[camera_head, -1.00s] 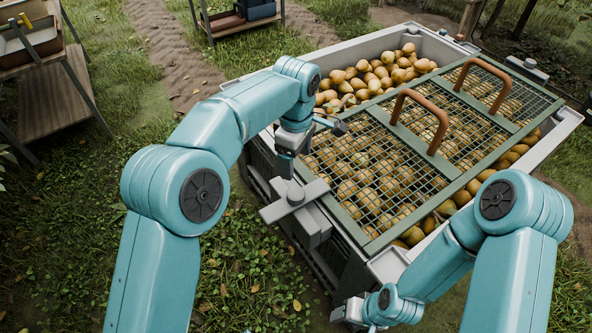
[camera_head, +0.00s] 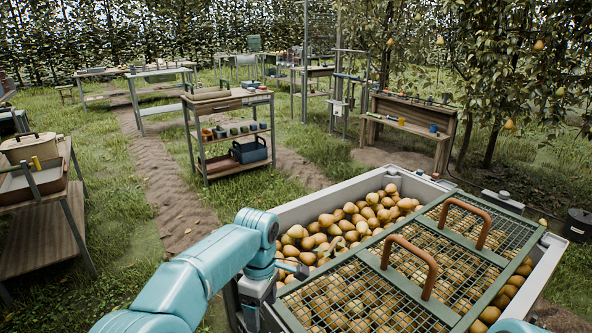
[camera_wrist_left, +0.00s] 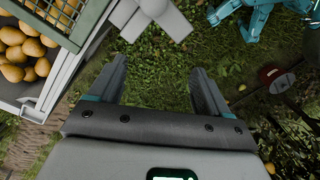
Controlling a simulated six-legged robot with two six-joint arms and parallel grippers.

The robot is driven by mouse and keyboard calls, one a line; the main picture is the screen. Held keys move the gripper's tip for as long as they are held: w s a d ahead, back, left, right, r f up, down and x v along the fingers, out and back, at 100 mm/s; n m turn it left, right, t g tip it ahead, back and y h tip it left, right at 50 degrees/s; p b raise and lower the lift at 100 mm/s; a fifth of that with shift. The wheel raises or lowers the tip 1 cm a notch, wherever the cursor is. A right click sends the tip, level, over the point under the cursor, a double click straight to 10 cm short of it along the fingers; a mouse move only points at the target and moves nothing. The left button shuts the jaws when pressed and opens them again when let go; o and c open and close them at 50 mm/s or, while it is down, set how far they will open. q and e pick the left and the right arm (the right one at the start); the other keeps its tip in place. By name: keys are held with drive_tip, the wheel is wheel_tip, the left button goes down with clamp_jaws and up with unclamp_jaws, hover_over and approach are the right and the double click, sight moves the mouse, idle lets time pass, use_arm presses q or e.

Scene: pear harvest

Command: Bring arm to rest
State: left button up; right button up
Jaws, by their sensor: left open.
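My left arm comes in from the lower left in the head view. Its wrist and gripper (camera_head: 252,312) hang beside the near left wall of the grey bin (camera_head: 312,203). The fingertips are cut off or hidden there. In the left wrist view the left gripper (camera_wrist_left: 158,68) is open and empty, with grass between its two fingers. The bin's wall shows to the left of the fingers. Only a sliver of my right arm (camera_head: 516,326) shows at the bottom edge of the head view; its gripper is out of view.
Yellow pears (camera_head: 345,226) fill the bin. A green mesh lid (camera_head: 368,256) with two brown handles covers much of it. A shelf cart (camera_head: 190,140) and a wooden bench (camera_head: 411,133) stand behind. A side table (camera_head: 70,200) is at left. Grass lies between.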

use_arm(q)
drive_tip(key=s+a+f+g+h+p, duration=0.1)
drive_tip(key=s+a+f+g+p, duration=0.1)
drive_tip(key=s+a+f+p, duration=0.3)
drive_tip(key=s+a+f+g+h, duration=0.1)
drive_tip(key=s+a+f+g, duration=0.15)
drive_tip(key=s+f, duration=0.5)
drive_tip(key=s+d+f+m+t+h+p, duration=0.1)
drive_tip(key=s+f+m+t, duration=0.1)
drive_tip(key=s+m, duration=0.4)
drive_tip(key=s+d+f+m+t+h+p, duration=0.1)
drive_tip(key=s+d+f+m+t, duration=0.1)
drive_tip(key=s+m, duration=0.4)
drive_tip(key=s+f+t, duration=0.1)
drive_tip(key=s+f, duration=0.1)
drive_tip(key=s, duration=0.2)
drive_tip(key=shift+s+d+t, duration=0.2)
drive_tip(key=shift+t, duration=0.15)
use_arm(e)
wheel_tip(320, 180, up, 9)
